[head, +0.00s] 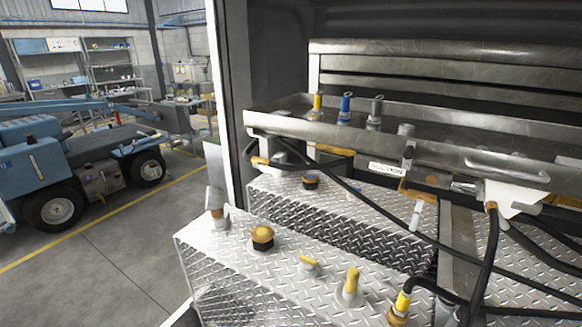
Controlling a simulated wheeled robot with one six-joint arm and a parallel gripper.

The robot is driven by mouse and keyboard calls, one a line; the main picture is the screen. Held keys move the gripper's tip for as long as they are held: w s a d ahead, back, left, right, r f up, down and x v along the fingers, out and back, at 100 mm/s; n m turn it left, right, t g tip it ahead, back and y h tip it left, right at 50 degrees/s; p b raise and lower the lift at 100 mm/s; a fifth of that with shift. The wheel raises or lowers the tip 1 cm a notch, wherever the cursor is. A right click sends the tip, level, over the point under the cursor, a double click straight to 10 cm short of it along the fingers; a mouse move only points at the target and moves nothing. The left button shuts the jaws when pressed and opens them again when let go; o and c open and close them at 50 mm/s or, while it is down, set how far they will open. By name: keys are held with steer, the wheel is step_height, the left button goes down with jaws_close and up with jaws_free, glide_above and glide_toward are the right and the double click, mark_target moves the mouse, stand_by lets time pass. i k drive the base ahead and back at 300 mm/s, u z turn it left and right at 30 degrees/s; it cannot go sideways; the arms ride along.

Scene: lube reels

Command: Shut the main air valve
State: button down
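No label in the head view marks the main air valve, so I cannot tell which part it is. On the front diamond-plate box (225,262) are a small yellow-handled fitting (309,264) lying low and an upright yellow-handled fitting (351,283) on a metal base. A yellow-and-brass hose fitting (401,303) stands to their right with a black hose on it. A grey lever-like fitting (408,150) hangs at the tray's front beside a white label (387,168) that seems to end in "CTION". My gripper is not in view.
A metal tray (480,160) holds yellow, blue and grey nozzles (346,108). Black hoses (487,255) cross the right side. An orange-brown cap (262,236) and a grey pipe fitting (214,202) stand at the box's left. A blue vehicle (35,160) stands beyond open floor.

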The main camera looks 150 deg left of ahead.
mark_target(273, 171)
steer(key=u, duration=4.05)
